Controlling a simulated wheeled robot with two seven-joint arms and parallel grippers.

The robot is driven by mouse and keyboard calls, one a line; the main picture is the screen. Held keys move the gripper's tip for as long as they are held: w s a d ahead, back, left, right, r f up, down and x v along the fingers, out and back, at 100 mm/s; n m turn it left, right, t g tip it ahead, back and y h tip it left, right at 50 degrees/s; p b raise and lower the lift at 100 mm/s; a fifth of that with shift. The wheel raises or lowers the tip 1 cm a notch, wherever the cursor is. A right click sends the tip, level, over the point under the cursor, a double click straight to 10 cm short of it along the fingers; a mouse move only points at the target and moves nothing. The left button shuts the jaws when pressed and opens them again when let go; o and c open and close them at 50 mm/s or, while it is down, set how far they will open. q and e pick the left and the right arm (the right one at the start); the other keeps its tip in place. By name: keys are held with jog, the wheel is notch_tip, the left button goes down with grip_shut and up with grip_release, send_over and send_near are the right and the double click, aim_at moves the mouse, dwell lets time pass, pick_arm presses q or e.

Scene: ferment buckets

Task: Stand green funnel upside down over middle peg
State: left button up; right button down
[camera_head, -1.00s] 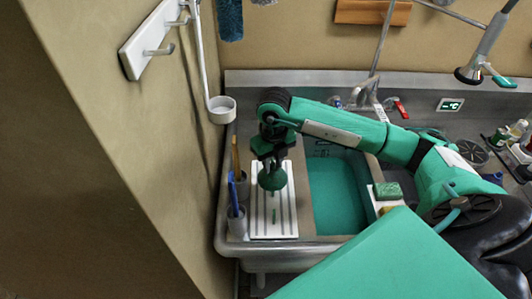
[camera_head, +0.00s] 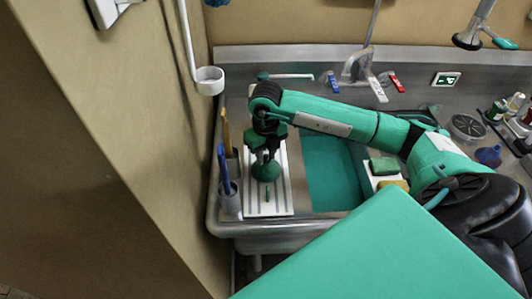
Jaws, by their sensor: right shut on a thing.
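The green funnel (camera_head: 266,172) shows in the head view over the white ribbed board (camera_head: 283,203), with its wide end down. My right gripper (camera_head: 265,154) points down and is shut on its upper, narrow part. One small green peg (camera_head: 267,195) stands on the board just in front of the funnel. Any peg behind or under the funnel is hidden, and I cannot tell whether the funnel's rim touches the board. My left gripper is not in view.
Grey cups with a blue brush (camera_head: 223,168) and a wooden-handled tool (camera_head: 226,130) stand close left of the board. The green-bottomed sink basin (camera_head: 331,185) lies to the right. Sponges (camera_head: 383,166) sit beyond it. A purple funnel (camera_head: 489,155) stands far right.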

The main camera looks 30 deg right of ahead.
jog(key=shift+s, duration=0.1)
dwell(0.6)
jog(key=shift+f+b, duration=0.5)
jog(key=shift+b, duration=0.25)
grip_release()
jog(key=shift+r, duration=0.15)
dwell(0.7)
jog(key=shift+r+p, duration=0.55)
jog(key=shift+r, duration=0.4)
jog(key=shift+r, duration=0.1)
jog(key=shift+r+p, duration=0.5)
jog(key=shift+r, duration=0.4)
